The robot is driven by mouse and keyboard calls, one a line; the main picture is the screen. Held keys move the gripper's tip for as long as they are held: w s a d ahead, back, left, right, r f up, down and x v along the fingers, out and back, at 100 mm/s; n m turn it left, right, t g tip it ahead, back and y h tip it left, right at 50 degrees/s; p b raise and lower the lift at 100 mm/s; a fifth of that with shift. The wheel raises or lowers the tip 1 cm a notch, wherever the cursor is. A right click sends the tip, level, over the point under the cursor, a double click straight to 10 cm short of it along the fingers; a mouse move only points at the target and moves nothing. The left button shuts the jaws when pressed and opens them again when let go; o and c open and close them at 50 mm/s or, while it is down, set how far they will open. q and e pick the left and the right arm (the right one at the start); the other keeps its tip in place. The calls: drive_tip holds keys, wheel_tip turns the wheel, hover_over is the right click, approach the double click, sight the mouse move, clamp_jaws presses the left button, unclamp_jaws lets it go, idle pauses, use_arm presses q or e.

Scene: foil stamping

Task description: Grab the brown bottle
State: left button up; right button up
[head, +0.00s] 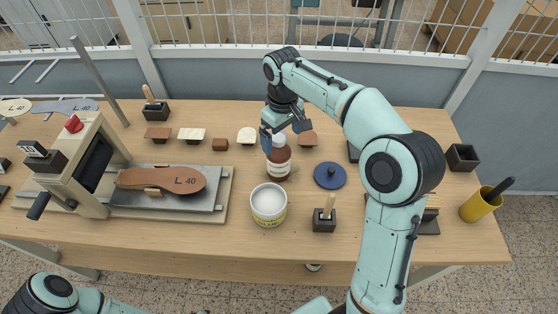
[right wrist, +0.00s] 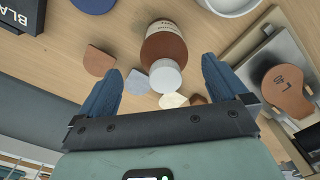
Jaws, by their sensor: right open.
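The brown bottle (head: 279,163) stands upright on the table, with a pale label and a white cap. My right gripper (head: 283,133) is at its top, open, with blue fingers. In the right wrist view the bottle's brown body (right wrist: 165,46) lies beyond the fingertips. Its white cap (right wrist: 165,76) shows between the two spread fingers (right wrist: 163,72), with a gap on each side. In the head view a finger partly hides the cap. Part of my left arm shows at the bottom left; its gripper is out of view.
A white tin (head: 268,205) stands in front of the bottle, and a dark blue lid (head: 330,175) lies to its right. The stamping press (head: 90,160) is at left. Small leather pieces (head: 220,145) lie behind. A yellow cup (head: 480,204) is at the right.

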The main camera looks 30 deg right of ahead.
sight(279, 147)
drive_tip(key=shift+w+f, duration=0.15)
drive_tip(key=shift+f, duration=0.15)
drive_tip(key=f, duration=0.4)
drive_tip(key=shift+w+a+f, duration=0.25)
drive_tip(key=shift+a+f, duration=0.05)
drive_tip(key=shift+f, duration=0.1)
drive_tip(key=shift+r, duration=0.1)
clamp_jaws()
